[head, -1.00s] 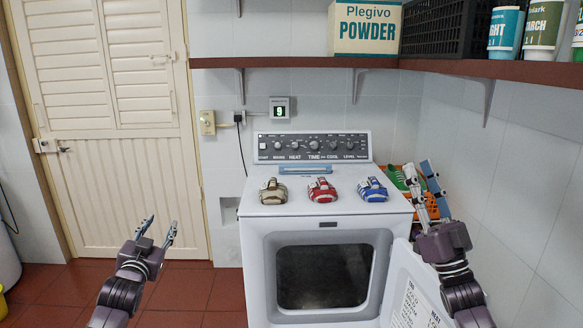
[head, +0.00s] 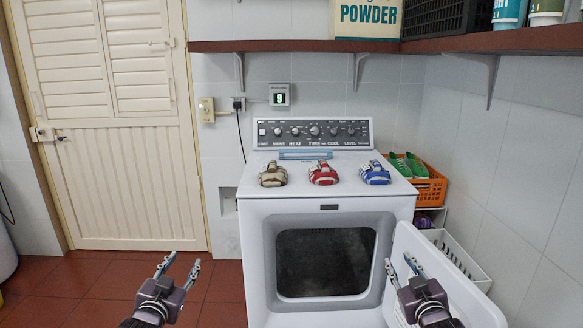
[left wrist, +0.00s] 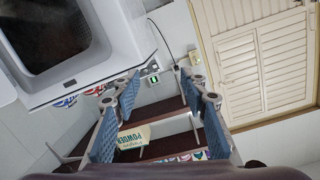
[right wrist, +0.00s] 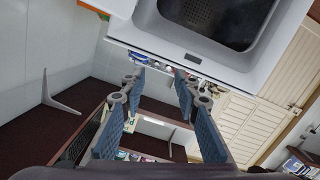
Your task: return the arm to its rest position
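My left gripper (head: 179,270) is low in front of the red floor, left of the dryer, with its fingers apart and nothing between them. It also shows open in the left wrist view (left wrist: 152,97). My right gripper (head: 402,268) is in front of the dryer's open door, fingers apart and empty. It also shows open in the right wrist view (right wrist: 160,92). I cannot tell whether the right gripper touches the door.
The white dryer (head: 258,230) stands ahead with its door (head: 455,290) swung open to the right. Tan (head: 273,174), red (head: 323,173) and blue (head: 375,173) items sit on top. An orange basket (head: 432,190) with green shoes is at right. A brown shelf (head: 300,46) runs above.

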